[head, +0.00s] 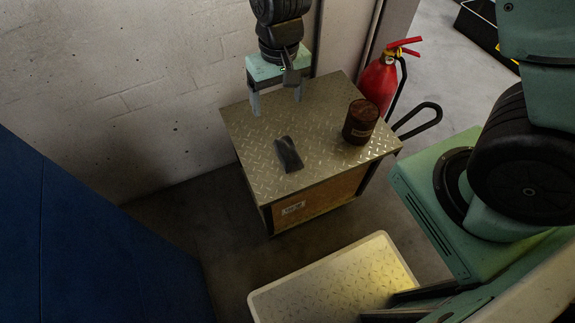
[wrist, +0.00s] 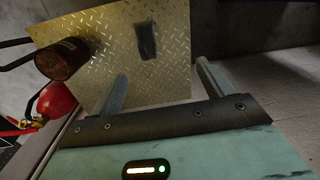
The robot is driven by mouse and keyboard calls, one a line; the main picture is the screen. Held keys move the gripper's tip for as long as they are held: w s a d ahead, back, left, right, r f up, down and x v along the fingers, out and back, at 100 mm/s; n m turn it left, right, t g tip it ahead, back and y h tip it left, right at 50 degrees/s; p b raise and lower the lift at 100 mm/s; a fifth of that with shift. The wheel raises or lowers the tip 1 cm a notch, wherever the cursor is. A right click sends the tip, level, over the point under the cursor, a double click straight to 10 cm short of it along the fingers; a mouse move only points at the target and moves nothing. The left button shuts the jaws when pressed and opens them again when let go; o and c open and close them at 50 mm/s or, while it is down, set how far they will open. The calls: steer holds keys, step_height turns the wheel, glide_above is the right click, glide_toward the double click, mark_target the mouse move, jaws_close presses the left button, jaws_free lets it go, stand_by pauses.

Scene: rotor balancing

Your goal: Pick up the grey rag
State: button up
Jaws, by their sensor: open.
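The grey rag (head: 288,154) lies on the diamond-plate top of a small cart (head: 250,135), left of a dark reddish-brown can. It also shows in the wrist view (wrist: 147,41), near the top centre. My gripper (head: 277,101) is above the cart's far side, behind the rag in the head view, with its fingers pointing down. In the wrist view its two fingers (wrist: 160,85) are wide apart with nothing between them. The rag is apart from the fingers and fully in sight.
The dark can (head: 360,122) stands on the cart's right side. A red fire extinguisher (head: 378,83) is behind it, and a black handle (head: 419,121) sticks out at the right. A white wall (head: 110,90) runs close behind the cart. A light tray (head: 335,285) is in front.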

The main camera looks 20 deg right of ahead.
step_height(320, 180, down, 8)
steer(key=w+d+m+b, duration=0.1)
steer(key=w+d+b, duration=0.2)
steer(key=b, duration=0.2)
glide_above(288, 149)
steer(key=shift+h, duration=0.3)
steer(key=f, duration=1)
steer(key=shift+w+a+f, duration=0.25)
steer(key=shift+f, duration=0.05)
steer(key=shift+s+d+f+b, duration=0.1)
steer(key=shift+f+b, duration=0.3)
steer(key=shift+f, duration=0.6)
steer(key=shift+s+d+f+b, duration=0.15)
steer(key=shift+f+b, duration=0.2)
steer(key=shift+f, duration=0.7)
steer(key=shift+s+d+f+b, duration=0.1)
steer(key=shift+f+b, duration=0.3)
steer(key=shift+f, duration=0.6)
steer(key=c, duration=1.1)
